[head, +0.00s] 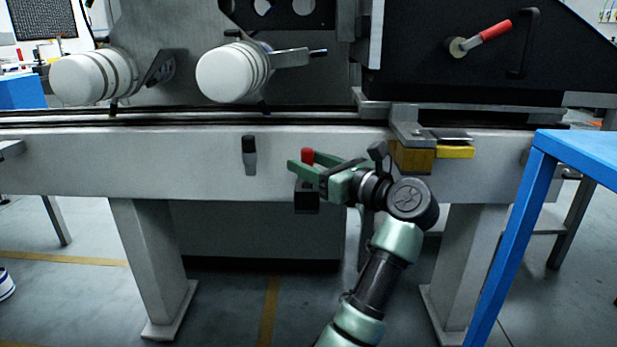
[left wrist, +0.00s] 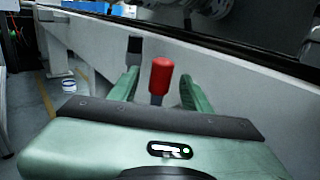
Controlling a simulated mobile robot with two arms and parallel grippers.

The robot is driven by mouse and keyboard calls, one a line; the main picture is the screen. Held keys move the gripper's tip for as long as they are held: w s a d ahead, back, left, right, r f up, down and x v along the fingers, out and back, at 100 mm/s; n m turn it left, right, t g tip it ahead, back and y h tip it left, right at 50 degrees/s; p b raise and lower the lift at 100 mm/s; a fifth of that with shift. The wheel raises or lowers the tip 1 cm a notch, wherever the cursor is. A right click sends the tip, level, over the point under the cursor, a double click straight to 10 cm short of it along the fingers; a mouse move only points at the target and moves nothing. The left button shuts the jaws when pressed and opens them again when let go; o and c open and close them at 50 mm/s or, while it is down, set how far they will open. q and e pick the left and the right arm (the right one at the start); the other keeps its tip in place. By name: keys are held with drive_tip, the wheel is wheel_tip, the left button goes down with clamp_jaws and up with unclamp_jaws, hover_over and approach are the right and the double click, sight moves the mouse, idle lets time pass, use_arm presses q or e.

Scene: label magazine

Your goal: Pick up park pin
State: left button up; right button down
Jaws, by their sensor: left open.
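The park pin appears to be the red-topped pin (head: 307,156). It stands upright at a dark block (head: 306,201) on the front of the grey machine beam. Its red knob (left wrist: 161,76) also shows in the left wrist view, between the two green fingers. My left gripper (head: 306,168) is open, with a finger to either side of the knob and a visible gap on both sides in the wrist view. The pin's lower part is hidden behind the gripper. My right gripper is in neither view.
A black-and-grey peg (head: 249,156) sits on the beam (head: 180,165) left of the gripper. A yellow block (head: 455,152) and a brown block (head: 411,157) are on the right, near my wrist. A blue table (head: 580,148) stands at the right edge. White rolls (head: 225,75) hang above.

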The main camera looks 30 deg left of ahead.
use_arm(q)
drive_tip(key=x, duration=0.1)
drive_tip(key=b+x, duration=0.1)
drive_tip(key=x, duration=0.1)
drive_tip(key=shift+a+f+b, duration=0.2)
drive_tip(key=shift+a+b, duration=0.1)
drive_tip(key=shift+w+a+r, duration=0.1)
drive_tip(key=shift+a, duration=0.1)
clamp_jaws()
drive_tip(key=shift+r, duration=0.1)
